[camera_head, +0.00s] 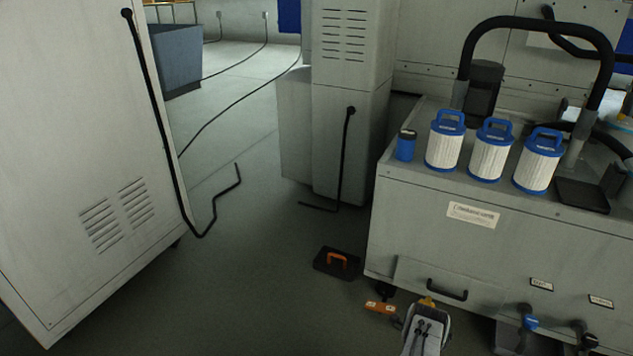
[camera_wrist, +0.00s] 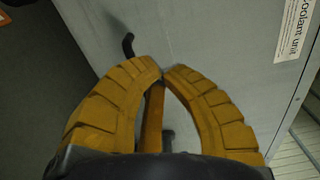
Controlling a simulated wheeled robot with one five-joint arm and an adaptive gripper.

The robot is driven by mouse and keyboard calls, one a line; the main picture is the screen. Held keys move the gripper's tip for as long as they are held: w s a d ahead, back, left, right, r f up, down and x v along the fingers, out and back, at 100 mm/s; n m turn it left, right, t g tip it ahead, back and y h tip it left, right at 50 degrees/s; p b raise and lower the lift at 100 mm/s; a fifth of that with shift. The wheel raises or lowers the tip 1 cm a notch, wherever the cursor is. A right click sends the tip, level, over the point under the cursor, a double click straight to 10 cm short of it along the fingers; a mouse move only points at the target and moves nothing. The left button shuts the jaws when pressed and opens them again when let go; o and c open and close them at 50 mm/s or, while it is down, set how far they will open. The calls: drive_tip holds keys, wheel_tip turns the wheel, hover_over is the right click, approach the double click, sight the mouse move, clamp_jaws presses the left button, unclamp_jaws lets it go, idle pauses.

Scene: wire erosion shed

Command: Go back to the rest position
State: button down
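My gripper (camera_head: 427,302) is low in front of the grey coolant cabinet (camera_head: 410,228), near the dark drawer handle (camera_head: 447,290) in the head view. In the wrist view its two ribbed yellow fingers (camera_wrist: 162,76) curve together and their tips meet. No held object shows between them; a narrow gap below the tips shows the grey panel. The dark handle also shows in the wrist view (camera_wrist: 128,45), just past the left finger. The rest position itself is not marked in either view.
Three white filters with blue handles, one of them the left filter (camera_head: 445,142), and a blue canister (camera_head: 406,146) stand on the cabinet. A dark plate with an orange handle (camera_head: 337,261) and an orange piece (camera_head: 380,307) lie low nearby. Floor (camera_head: 240,270) is open leftward.

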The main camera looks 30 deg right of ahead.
drive_tip(key=w+a+r+n+y+p, duration=0.1)
drive_tip(key=w+r+n+y+p, duration=0.25)
drive_tip(key=w+r, duration=0.7)
drive_tip(key=w+a+r+n+y+p, duration=0.2)
drive_tip(key=w+r+n+p, duration=0.4)
drive_tip(key=r, duration=0.8)
drive_tip(key=w+a+r+n+y+p, duration=0.2)
drive_tip(key=w+a+r+p, duration=0.15)
drive_tip(key=a+r, duration=0.65)
drive_tip(key=w+a+r+n+y+p, duration=0.2)
drive_tip(key=a+r+n+p, duration=0.3)
drive_tip(key=r, duration=0.8)
drive_tip(key=s+a+r+n+g+y+p, duration=0.1)
drive_tip(key=s+a+r+n+y+p, duration=0.15)
drive_tip(key=s+a+r, duration=0.55)
drive_tip(key=s+a+r+n+g+y+p, duration=0.1)
drive_tip(key=s+a+r+n+g+p, duration=0.2)
drive_tip(key=a+r, duration=0.8)
drive_tip(key=s+a+r+n+p, duration=0.2)
drive_tip(key=s+a+p, duration=0.1)
drive_tip(key=s, duration=0.5)
drive_tip(key=s+a+r+n+g+y+p, duration=0.1)
drive_tip(key=s+a+r+n+p, duration=0.1)
drive_tip(key=s+a, duration=0.3)
drive_tip(key=s+a+r+n+g+y+p, duration=0.1)
drive_tip(key=s+a+r+n+p, duration=0.2)
drive_tip(key=s, duration=0.8)
drive_tip(key=shift+s+a+r+p, duration=0.35)
drive_tip(key=shift+a+r, duration=0.15)
drive_tip(key=shift+a, duration=0.05)
